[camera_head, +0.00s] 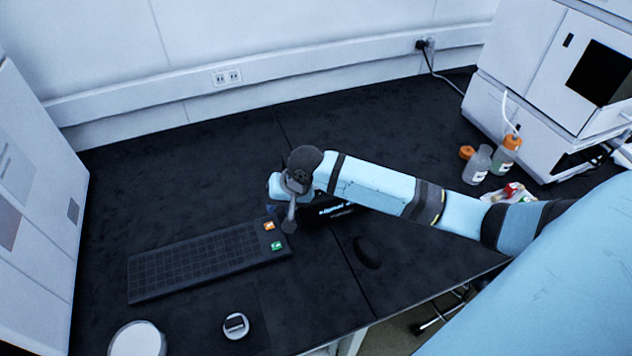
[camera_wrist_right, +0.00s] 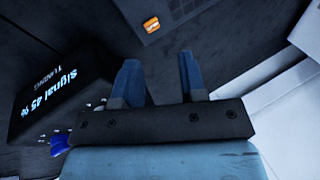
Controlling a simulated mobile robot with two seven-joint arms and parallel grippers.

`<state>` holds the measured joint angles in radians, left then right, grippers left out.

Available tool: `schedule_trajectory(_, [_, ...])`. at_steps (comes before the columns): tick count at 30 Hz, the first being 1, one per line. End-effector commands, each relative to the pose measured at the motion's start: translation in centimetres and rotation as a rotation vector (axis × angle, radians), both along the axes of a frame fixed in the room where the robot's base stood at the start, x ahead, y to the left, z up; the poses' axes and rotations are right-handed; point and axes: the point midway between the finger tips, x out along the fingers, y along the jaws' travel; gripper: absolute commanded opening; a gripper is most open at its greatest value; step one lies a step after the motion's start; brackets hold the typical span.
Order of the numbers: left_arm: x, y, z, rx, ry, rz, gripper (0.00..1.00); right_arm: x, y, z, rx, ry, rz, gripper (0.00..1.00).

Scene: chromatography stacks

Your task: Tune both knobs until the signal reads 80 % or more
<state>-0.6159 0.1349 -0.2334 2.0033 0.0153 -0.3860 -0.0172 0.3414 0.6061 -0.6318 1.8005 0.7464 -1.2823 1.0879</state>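A black box with a lit display (camera_head: 338,211) stands on the dark bench, mostly hidden behind my right arm. In the right wrist view the display (camera_wrist_right: 48,93) appears upside down and reads "Signal 45 %", with "TUNING" beside it. A blue part (camera_wrist_right: 60,143) shows at the box's edge there; it may be a knob, and I cannot make out a second one. My right gripper (camera_head: 289,222) points down beside the box. In the wrist view its two blue fingers (camera_wrist_right: 159,75) are apart with nothing between them. My left gripper is not in view.
A dark keyboard (camera_head: 190,262) with an orange key (camera_head: 269,226) and a green key lies left of the gripper. A dark mouse (camera_head: 367,252) lies right. Bottles (camera_head: 477,163) stand by a white instrument (camera_head: 545,75).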

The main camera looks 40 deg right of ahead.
Motion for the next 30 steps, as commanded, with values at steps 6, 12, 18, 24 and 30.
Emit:
schedule_trajectory(6, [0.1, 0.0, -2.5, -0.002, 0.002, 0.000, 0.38, 4.0, -7.5, 5.9, -0.115, 0.223, -0.297, 0.38])
schedule_trajectory(12, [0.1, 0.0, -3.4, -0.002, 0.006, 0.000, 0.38, 4.7, -12.2, 10.5, -0.187, 0.347, -0.512, 0.38])
schedule_trajectory(18, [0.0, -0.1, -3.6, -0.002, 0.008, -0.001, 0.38, 4.6, -13.4, 11.4, -0.207, 0.382, -0.576, 0.38])
schedule_trajectory(24, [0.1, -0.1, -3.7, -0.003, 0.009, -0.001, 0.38, 4.6, -13.3, 8.4, -0.208, 0.383, -0.574, 0.38])
schedule_trajectory(30, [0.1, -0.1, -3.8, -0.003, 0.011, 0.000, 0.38, 4.6, -13.3, 4.0, -0.206, 0.382, -0.573, 0.38])
